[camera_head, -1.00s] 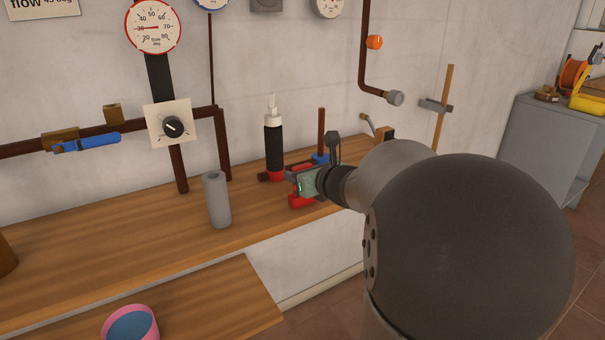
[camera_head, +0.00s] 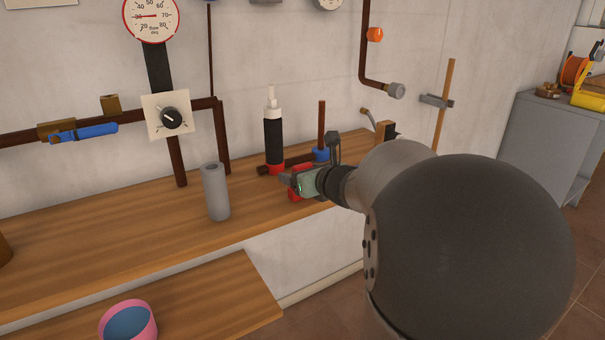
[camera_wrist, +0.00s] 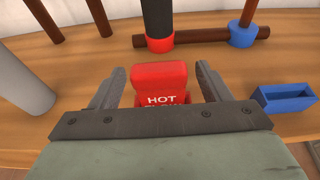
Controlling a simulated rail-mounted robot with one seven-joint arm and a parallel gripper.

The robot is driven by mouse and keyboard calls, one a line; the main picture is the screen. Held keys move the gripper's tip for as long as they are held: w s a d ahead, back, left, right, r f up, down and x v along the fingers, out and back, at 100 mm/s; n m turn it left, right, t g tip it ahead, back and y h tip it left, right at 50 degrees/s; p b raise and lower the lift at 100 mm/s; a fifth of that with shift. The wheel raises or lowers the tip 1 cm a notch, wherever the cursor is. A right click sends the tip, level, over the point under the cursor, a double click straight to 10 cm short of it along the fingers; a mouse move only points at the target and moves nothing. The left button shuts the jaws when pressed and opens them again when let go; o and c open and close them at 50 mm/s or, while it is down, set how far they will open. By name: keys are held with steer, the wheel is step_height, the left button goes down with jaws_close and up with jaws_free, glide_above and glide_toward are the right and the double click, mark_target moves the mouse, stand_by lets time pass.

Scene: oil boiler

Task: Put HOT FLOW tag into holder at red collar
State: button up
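The red HOT FLOW tag (camera_wrist: 158,78) stands between my fingers in the wrist view, its lettering partly covered by my gripper's front edge. My gripper (camera_wrist: 155,82) is open, with a gap on each side of the tag. Another red part (camera_wrist: 187,98), apparently the red holder, shows low beside the lettering; whether the tag sits fully in it is hidden. The red collar (camera_wrist: 160,45) is on the pipe just behind, at the foot of a black sleeve. In the head view, my gripper (camera_head: 292,181) is low over the bench, with red (camera_head: 302,168) showing behind it.
A blue holder (camera_wrist: 284,99) lies to the right, in front of a blue collar (camera_wrist: 243,34). A grey cylinder (camera_head: 216,192) stands left on the wooden bench (camera_head: 130,225). Upright pipes stand behind. A pink-rimmed pot (camera_head: 128,322) is on the lower shelf.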

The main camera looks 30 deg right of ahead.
steer(key=p+v, duration=0.7)
steer(key=v, duration=1)
steer(key=shift+s, duration=0.2)
steer(key=shift+a, duration=0.1)
